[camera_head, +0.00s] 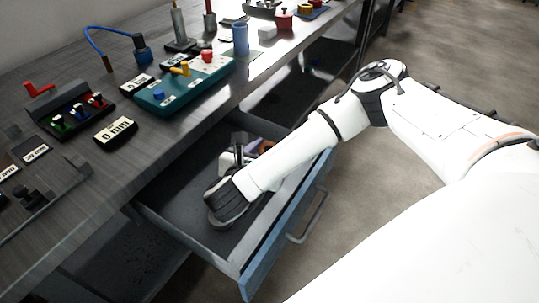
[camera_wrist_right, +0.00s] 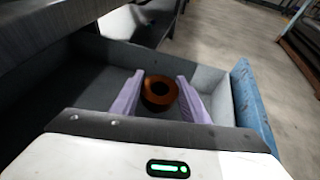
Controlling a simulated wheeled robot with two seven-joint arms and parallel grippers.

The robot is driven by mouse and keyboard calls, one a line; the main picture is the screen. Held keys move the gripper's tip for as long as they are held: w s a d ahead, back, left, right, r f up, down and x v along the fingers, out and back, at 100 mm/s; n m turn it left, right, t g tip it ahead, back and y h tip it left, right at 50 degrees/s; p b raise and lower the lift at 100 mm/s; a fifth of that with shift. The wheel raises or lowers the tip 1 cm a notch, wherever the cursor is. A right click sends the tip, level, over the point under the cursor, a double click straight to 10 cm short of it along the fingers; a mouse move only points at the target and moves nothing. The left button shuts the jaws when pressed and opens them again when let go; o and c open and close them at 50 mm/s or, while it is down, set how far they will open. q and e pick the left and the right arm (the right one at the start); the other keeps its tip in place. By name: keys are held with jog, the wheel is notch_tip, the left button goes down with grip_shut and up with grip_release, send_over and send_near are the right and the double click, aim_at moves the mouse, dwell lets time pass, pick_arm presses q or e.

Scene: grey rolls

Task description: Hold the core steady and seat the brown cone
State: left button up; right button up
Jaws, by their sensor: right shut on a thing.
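The brown cone (camera_wrist_right: 158,92) shows in the right wrist view as a brown ring shape with a dark hole, between two pale purple fingers. My right gripper (camera_wrist_right: 160,97) is shut on it, inside the open drawer. In the head view my right gripper (camera_head: 257,149) is partly hidden by my forearm, and a bit of the brown cone (camera_head: 266,145) shows. I cannot pick out the core in either view. My left gripper is not in view.
The blue-fronted drawer (camera_head: 262,262) stands open below the dark workbench (camera_head: 70,215); its near floor is bare. On the bench are a teal board (camera_head: 178,97), a blue cylinder (camera_head: 240,40), a "0 mm" block (camera_head: 115,133) and a dark tray with coloured pegs (camera_head: 75,122).

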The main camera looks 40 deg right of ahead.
notch_tip(320, 180, up, 7)
jog(key=p, duration=0.2)
jog(key=shift+p, duration=0.3)
